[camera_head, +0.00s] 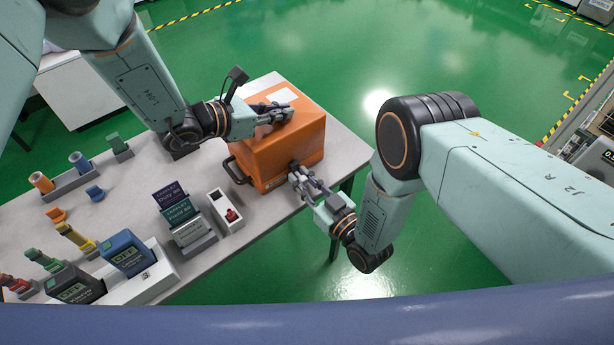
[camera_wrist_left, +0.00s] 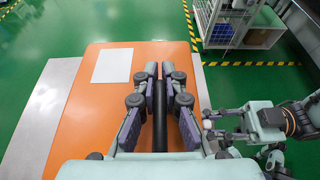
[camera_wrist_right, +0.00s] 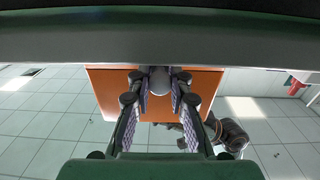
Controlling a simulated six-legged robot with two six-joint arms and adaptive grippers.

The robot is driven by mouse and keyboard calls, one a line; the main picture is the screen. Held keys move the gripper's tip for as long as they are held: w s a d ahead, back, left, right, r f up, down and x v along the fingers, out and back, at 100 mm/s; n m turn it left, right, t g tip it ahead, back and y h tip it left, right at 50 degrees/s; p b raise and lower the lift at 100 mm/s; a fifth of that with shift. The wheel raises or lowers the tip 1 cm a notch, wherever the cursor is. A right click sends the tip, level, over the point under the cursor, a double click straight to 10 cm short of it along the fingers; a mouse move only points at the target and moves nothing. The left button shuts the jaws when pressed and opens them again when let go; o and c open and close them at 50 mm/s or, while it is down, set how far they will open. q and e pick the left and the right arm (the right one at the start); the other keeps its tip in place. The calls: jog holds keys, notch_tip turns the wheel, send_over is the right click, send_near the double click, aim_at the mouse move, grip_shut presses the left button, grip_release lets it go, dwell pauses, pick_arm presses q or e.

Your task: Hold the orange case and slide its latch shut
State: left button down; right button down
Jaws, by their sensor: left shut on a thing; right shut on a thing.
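The orange case (camera_head: 303,140) stands on the table near its right end, with a white label on its top. My left gripper (camera_head: 282,113) is over the top of the case. In the left wrist view its fingers are closed around a black bar (camera_wrist_left: 160,115) above the orange top (camera_wrist_left: 95,120). My right gripper (camera_head: 296,172) is at the case's near right side, low down. In the right wrist view its fingers are shut on a pale round knob (camera_wrist_right: 159,80) in front of the orange face (camera_wrist_right: 103,85). The latch's travel is hidden by the fingers.
A black handle (camera_head: 236,171) sticks out of the case's left side. To the left, the table (camera_head: 190,160) holds a white box with a red item (camera_head: 227,211), dark cards in a stand (camera_head: 180,215), blue and black testers and coloured tubes. Green floor lies beyond the table.

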jog(key=c, duration=1.2)
grip_release()
jog(key=shift+s, duration=0.1)
jog(key=v, duration=1.2)
pick_arm(q)
jog(key=c, duration=1.4)
grip_release()
jog(key=shift+o, duration=0.2)
jog(key=shift+a, duration=0.1)
